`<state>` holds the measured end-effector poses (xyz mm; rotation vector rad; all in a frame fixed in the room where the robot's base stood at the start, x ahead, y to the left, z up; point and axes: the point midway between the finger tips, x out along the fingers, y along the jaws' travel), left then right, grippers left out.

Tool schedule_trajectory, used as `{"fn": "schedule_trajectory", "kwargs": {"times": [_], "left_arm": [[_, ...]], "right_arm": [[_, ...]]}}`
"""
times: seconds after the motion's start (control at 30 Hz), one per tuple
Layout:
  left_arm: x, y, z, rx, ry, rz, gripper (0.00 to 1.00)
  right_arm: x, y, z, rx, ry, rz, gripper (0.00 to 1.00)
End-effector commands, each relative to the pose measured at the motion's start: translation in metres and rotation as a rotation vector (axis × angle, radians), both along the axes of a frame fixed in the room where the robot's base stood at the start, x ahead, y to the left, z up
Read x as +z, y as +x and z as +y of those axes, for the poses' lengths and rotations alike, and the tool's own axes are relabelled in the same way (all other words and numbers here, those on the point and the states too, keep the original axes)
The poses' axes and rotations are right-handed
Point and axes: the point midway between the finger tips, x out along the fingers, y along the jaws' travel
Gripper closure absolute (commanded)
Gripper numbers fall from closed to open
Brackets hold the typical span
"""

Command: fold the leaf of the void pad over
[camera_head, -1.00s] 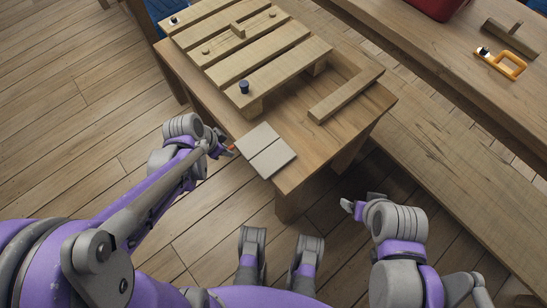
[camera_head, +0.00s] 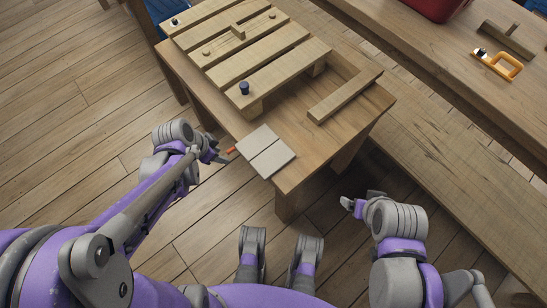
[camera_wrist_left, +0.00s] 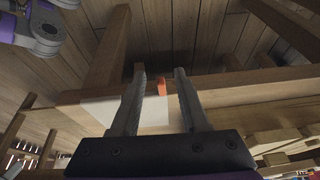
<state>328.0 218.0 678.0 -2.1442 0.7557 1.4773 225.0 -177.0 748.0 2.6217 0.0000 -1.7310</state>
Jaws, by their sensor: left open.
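The void pad (camera_head: 265,151) is a pale grey square with a dark seam across its middle. It lies flat at the near corner of the wooden table. A small orange-red tab (camera_head: 231,150) sticks out from its left edge. My left gripper (camera_head: 221,156) is open just left of the tab, apart from it. In the left wrist view the tab (camera_wrist_left: 161,88) shows beyond and between the two open fingers (camera_wrist_left: 158,75), and part of the pad (camera_wrist_left: 100,111) shows behind the left finger. My right gripper (camera_head: 355,203) hangs in front of the table, away from the pad; its opening is unclear.
A slatted wooden rack (camera_head: 236,52) with a dark blue knob (camera_head: 244,87) stands behind the pad. A loose wooden bar (camera_head: 345,96) lies to the right. A bench (camera_head: 440,165) and another table, with an orange-handled tool (camera_head: 497,64), stand further right.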

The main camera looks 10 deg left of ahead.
Motion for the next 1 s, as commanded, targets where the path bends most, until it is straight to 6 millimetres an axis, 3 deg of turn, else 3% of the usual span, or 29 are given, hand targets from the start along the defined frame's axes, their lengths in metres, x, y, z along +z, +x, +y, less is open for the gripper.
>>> {"fn": "schedule_trajectory", "kwargs": {"times": [0.47, 0.8, 1.0], "left_arm": [[0.011, -0.015, 0.012, 0.0, -0.001, -0.001, 0.55], [0.044, -0.015, 0.012, -0.001, -0.001, -0.002, 0.55], [0.049, -0.015, 0.012, 0.0, 0.0, 0.0, 0.55]], "right_arm": [[0.013, -0.001, 0.0, 0.0, 0.0, -0.004, 0.12], [0.043, -0.001, 0.0, 0.0, 0.0, -0.015, 0.12], [0.048, -0.001, 0.0, 0.0, 0.0, -0.016, 0.12]]}}
